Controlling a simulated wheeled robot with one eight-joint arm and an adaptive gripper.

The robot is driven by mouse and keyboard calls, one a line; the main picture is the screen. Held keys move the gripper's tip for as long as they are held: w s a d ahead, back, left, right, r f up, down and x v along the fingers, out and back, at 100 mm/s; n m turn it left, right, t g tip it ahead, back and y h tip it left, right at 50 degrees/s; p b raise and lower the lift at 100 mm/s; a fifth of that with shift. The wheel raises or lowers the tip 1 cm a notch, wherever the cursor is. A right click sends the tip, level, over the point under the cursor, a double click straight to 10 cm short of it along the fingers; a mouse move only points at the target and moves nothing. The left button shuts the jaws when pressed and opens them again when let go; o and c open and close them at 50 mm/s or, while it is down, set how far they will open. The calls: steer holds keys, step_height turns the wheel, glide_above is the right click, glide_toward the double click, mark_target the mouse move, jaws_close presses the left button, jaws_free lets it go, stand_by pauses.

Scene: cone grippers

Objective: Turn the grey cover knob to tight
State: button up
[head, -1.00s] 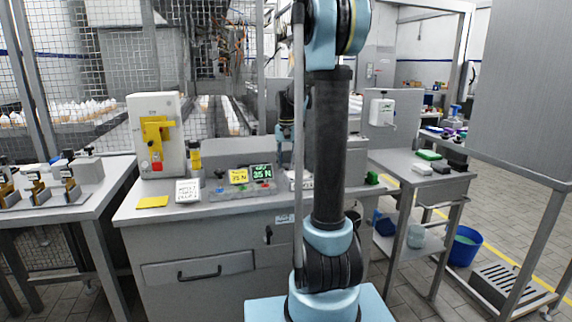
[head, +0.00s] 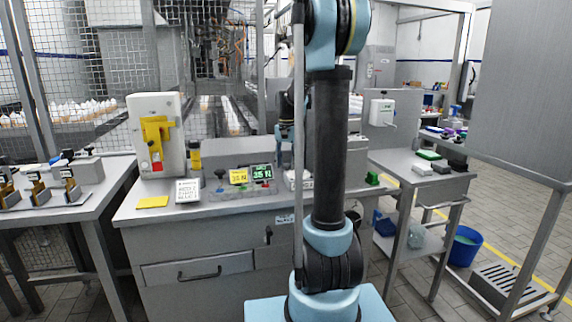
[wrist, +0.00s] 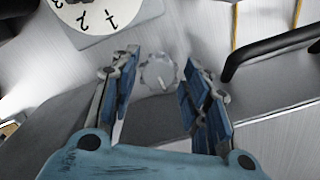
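A round grey knob (wrist: 157,75) with a notched rim and a small dark mark shows in the wrist view, set on a pale grey surface. I take it for the cover knob; any tight marking near it is too blurred to read. My gripper (wrist: 159,66) is open, with one blue-and-grey finger to the left of the knob and one to the right. No contact between fingers and knob is visible. In the head view the gripper and the knob cannot be made out clearly behind my arm.
A white dial (wrist: 95,14) with numbers is at the upper left of the wrist view, and a black bar handle (wrist: 272,46) is at the right. In the head view, the grey bench (head: 215,212) carries a box with a yellow bracket (head: 157,135) and small displays (head: 261,172).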

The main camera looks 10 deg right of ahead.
mark_target(286, 164)
steer(key=shift+r, duration=0.1)
step_height(286, 164, up, 12)
stand_by(0.7)
steer(key=s+f+n+t, duration=0.1)
steer(key=s+f, duration=0.3)
steer(key=s, duration=0.5)
steer(key=s+f+n, duration=0.2)
steer(key=s+f, duration=0.2)
steer(key=s, duration=0.5)
steer(key=s+f+n+t, duration=0.1)
steer(key=s+f, duration=0.4)
steer(key=s, duration=0.5)
steer(key=s+f+n, duration=0.2)
steer(key=s+f, duration=0.6)
steer(key=f, duration=0.1)
steer(key=shift+f, duration=0.25)
